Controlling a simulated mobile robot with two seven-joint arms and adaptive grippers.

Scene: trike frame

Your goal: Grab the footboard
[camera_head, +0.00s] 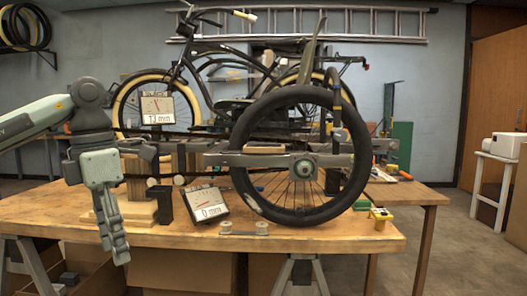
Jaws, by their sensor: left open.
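The trike frame (222,159) lies over the workbench with a large black-tyred wheel (240,150) at its front. A short light wooden board (263,150) lies flat on the frame beside the wheel hub; I cannot tell for certain whether it is the footboard. My left gripper (116,245) hangs fingers down at the left front of the bench. It is open and empty, left of the frame and apart from the board. My right gripper is not in view.
The wooden workbench (330,236) has a display reading 0 mm (206,204) and a black bracket (161,204) near the gripper. Wooden blocks (138,190) stand behind it. A yellow object (381,217) sits at the right. The front right edge is mostly clear.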

